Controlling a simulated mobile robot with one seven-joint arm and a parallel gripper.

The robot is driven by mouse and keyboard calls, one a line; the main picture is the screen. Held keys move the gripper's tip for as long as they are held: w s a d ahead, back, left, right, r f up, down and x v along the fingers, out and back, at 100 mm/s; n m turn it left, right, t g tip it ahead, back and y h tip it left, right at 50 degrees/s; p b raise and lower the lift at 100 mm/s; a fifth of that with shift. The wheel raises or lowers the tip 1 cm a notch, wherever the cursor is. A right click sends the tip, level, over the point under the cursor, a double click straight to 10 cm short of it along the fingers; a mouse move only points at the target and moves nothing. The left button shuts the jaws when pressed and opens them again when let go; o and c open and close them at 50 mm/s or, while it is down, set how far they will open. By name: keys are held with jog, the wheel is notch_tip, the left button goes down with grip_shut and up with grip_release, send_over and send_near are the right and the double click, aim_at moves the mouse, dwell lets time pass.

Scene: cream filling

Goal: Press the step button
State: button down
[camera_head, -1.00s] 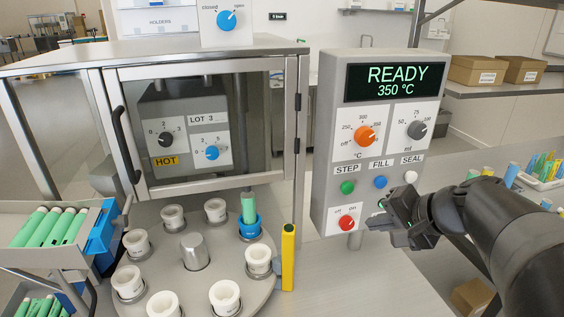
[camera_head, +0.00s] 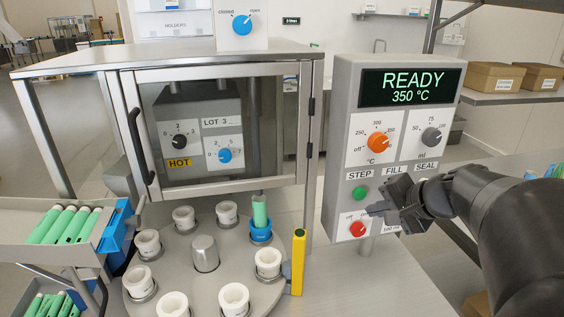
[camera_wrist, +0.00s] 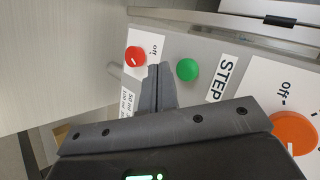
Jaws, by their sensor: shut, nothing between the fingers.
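The green STEP button (camera_head: 360,193) is on the grey control panel (camera_head: 330,170), under the STEP label. My gripper (camera_head: 372,210) is shut and empty at the panel's lower part, its tips just below and right of the button in the head view. In the wrist view, the shut fingertips (camera_wrist: 157,72) lie between the red off/on knob (camera_wrist: 136,57) and the green button (camera_wrist: 187,69). The tips seem close to the panel; I cannot tell whether they touch it. My gripper hides the FILL and SEAL buttons. The display (camera_head: 411,87) reads READY 350 °C.
An orange temperature knob (camera_head: 378,142) and a grey ml knob (camera_head: 431,137) sit above the buttons. Left of the panel, a round carousel (camera_head: 205,290) bears several white cups and a blue holder (camera_head: 260,232) with a green tube. A yellow post (camera_head: 298,262) stands beside it.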

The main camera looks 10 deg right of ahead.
aim_at(359, 200)
jog(key=shift+w, duration=1.2)
jog(key=shift+w, duration=0.15)
dwell(1.1)
jog(key=shift+w, duration=0.3)
jog(key=shift+w, duration=0.55)
dwell(0.6)
jog(key=shift+s, duration=1)
jog(key=s, duration=0.5)
dwell(0.3)
